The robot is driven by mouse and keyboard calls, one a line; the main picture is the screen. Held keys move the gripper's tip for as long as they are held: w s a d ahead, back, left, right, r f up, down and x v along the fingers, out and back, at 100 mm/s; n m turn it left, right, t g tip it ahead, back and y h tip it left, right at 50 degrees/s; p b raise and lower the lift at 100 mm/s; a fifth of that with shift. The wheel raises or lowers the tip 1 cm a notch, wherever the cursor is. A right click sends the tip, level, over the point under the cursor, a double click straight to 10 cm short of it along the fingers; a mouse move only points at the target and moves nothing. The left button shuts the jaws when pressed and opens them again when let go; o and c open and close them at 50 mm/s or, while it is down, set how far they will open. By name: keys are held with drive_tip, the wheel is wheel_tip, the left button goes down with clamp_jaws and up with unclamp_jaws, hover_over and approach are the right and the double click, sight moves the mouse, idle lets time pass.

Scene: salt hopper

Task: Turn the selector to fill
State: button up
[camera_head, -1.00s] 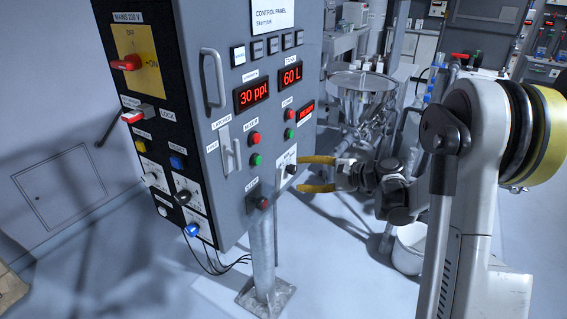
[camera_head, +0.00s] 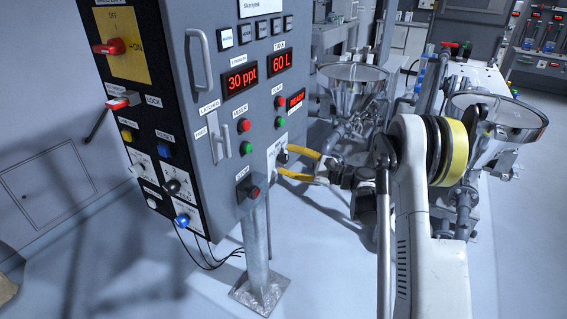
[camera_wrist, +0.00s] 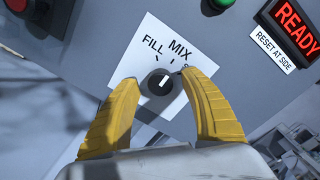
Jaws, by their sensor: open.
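The selector (camera_wrist: 160,82) is a round black knob with a white pointer line on a white plate (camera_wrist: 135,52) marked FILL and MIX. In the wrist view its pointer leans up and right, seemingly toward the MIX mark. In the head view the plate (camera_head: 272,156) sits low on the control panel's right side, partly hidden by my gripper (camera_head: 286,161). My gripper (camera_wrist: 160,77) has two yellow fingers, open, one on each side of the knob. The right fingertip is close to the MIX label; I cannot tell whether either finger touches the knob.
The grey control panel (camera_head: 217,125) stands on a post (camera_head: 257,240). Green (camera_head: 279,122) and red (camera_head: 280,101) buttons and a READY display (camera_wrist: 290,22) are above the selector. Metal hoppers (camera_head: 352,73) stand behind.

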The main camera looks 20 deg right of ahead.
drive_tip(key=shift+w+a, duration=0.5)
clamp_jaws()
drive_tip(key=shift+n, duration=0.3)
drive_tip(key=n, duration=0.4)
drive_tip(key=shift+b, duration=0.4)
drive_tip(key=shift+n, duration=2.2)
drive_tip(key=shift+h, duration=0.3)
